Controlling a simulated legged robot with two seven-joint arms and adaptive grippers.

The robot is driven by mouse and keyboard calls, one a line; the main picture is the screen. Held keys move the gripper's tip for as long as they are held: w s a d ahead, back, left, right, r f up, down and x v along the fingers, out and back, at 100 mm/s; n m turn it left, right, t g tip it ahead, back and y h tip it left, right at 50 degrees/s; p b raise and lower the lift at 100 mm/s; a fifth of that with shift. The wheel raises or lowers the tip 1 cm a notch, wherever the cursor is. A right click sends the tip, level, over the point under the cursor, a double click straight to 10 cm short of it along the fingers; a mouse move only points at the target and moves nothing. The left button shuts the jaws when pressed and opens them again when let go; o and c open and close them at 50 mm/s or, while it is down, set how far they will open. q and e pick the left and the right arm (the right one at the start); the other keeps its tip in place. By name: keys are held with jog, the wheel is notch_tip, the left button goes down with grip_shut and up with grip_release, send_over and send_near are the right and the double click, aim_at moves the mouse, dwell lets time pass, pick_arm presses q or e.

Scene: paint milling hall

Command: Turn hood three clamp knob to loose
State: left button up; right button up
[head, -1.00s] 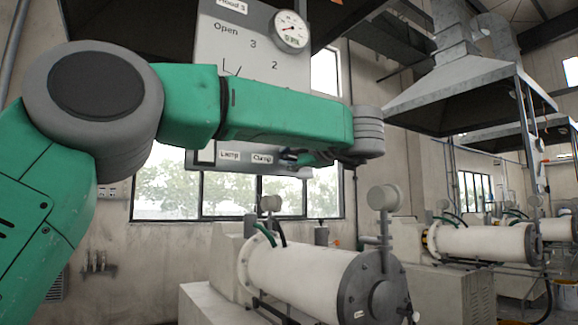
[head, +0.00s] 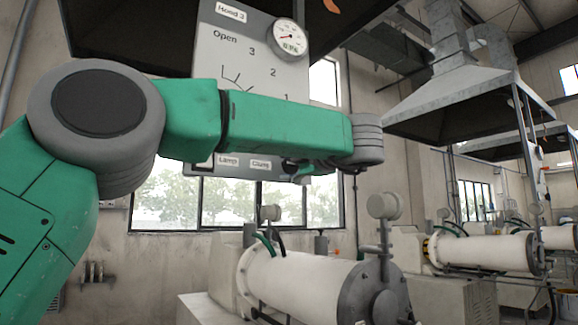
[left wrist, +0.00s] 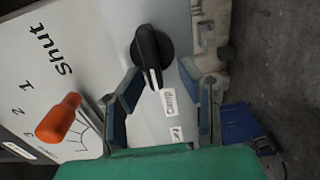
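The clamp knob (left wrist: 152,48) is black with a white pointer line and sits on the grey Hood 3 panel (left wrist: 100,25), beside a small label (left wrist: 169,101) that seems to read Clamp. In the left wrist view my left gripper (left wrist: 160,70) is open, its two blue-grey fingers spread with the tips at either side of the knob's pointer end. I cannot tell whether they touch it. In the head view the panel (head: 207,60) hangs behind my green arm; the left gripper (head: 301,168) shows small at its lower edge, and the knob is hidden. My right gripper is out of view.
An orange handle (left wrist: 58,118) stands out from the panel near the numbered scale, close to my left finger. A round gauge (head: 290,39) is at the panel's upper right. A white milling cylinder (head: 300,280) lies below, with a metal hood (head: 455,95) at right.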

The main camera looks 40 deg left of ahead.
pick_arm(q)
jog(key=v, duration=1.2)
jog(key=shift+d, duration=0.15)
jog(key=shift+w+f, duration=0.15)
